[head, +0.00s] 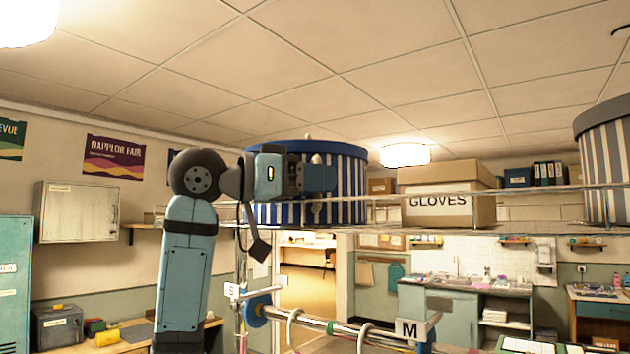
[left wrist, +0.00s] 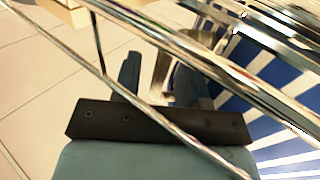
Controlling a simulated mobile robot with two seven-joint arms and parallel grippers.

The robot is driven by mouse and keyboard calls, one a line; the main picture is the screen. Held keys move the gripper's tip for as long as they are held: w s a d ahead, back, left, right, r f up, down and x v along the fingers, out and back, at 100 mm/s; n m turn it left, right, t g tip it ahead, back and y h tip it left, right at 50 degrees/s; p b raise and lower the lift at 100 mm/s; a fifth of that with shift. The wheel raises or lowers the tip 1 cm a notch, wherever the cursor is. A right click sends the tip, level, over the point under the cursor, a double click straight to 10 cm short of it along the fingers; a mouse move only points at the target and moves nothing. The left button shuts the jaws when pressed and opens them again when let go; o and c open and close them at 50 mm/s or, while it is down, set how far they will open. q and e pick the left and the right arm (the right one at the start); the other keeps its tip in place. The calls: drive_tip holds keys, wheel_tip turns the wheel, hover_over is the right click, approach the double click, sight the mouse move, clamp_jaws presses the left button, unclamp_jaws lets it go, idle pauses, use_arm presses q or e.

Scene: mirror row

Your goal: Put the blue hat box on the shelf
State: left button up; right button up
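The blue hat box (head: 345,185), striped blue and white with a dark blue lid, is at the left end of the wire shelf (head: 540,228), its base about level with the shelf wires. Its stripes fill the right of the left wrist view (left wrist: 270,110). My left gripper (head: 320,178) is in front of the box's side, partly covering it. In the left wrist view my left fingers (left wrist: 158,72) stand apart, with a pale metallic piece showing between or behind them; I cannot tell whether they touch it. My right gripper is not in view.
Shiny shelf wires cross close in front of my left gripper in the wrist view. A cardboard box marked GLOVES (head: 447,205) stands right of the hat box. A grey striped box (head: 608,165) is at the far right. Shelf room lies between them. A clothes rail (head: 330,325) runs below.

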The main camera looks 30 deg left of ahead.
use_arm(q)
drive_tip(key=shift+r, duration=0.2)
drive_tip(key=b+v, duration=0.3)
drive_tip(key=v, duration=0.9)
drive_tip(key=shift+b, duration=0.3)
drive_tip(key=shift+f, duration=0.1)
drive_tip(key=shift+a, duration=0.1)
